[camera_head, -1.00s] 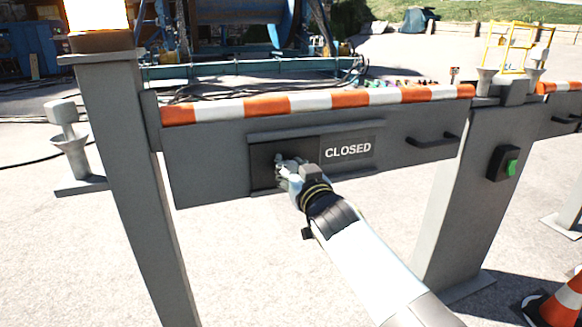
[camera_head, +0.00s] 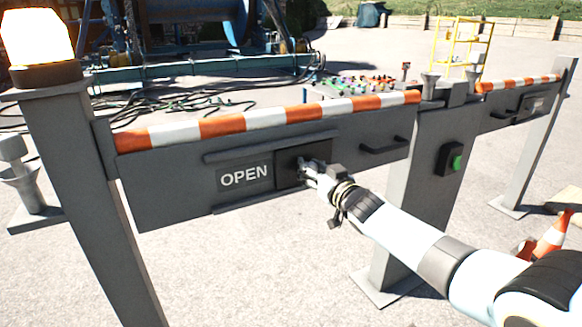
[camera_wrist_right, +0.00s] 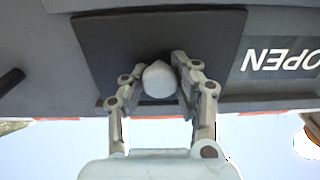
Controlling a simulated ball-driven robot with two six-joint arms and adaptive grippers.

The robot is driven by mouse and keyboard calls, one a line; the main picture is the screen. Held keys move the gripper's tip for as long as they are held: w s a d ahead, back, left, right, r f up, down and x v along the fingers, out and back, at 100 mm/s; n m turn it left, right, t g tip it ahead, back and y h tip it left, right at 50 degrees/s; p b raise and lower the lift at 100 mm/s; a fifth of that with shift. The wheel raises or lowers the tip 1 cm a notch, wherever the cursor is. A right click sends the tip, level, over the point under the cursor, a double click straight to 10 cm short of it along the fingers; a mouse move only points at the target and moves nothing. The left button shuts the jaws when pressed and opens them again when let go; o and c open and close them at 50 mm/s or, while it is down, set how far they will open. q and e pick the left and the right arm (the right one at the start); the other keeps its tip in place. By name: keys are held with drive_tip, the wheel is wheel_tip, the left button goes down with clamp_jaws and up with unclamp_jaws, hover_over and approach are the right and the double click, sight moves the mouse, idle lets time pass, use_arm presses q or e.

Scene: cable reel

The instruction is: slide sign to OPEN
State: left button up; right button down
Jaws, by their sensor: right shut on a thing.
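The sign (camera_head: 245,177) on the grey gate panel (camera_head: 160,200) reads OPEN in white letters. Its dark sliding plate (camera_head: 290,177) now sits at the right of the slot and leaves the OPEN word bare to its left. My right gripper (camera_head: 308,168) is at the plate. In the right wrist view, its two fingers (camera_wrist_right: 160,85) are shut on a pale rounded knob (camera_wrist_right: 159,80) on the dark plate (camera_wrist_right: 105,45). The word OPEN also shows there (camera_wrist_right: 283,60), upside down. My left gripper is not in view.
A grey handle (camera_head: 384,146) sticks out right of the slot. A post with a green button (camera_head: 456,162) stands further right. A lit lamp (camera_head: 38,40) tops the left post.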

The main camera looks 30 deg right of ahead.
drive_tip(key=shift+d, duration=0.55)
drive_tip(key=c, duration=1)
unclamp_jaws()
drive_tip(key=shift+d, duration=0.25)
drive_tip(key=shift+a, duration=0.1)
drive_tip(key=shift+s, duration=0.25)
drive_tip(key=s, duration=1.1)
drive_tip(key=shift+s+d, duration=0.2)
drive_tip(key=shift+s, duration=0.1)
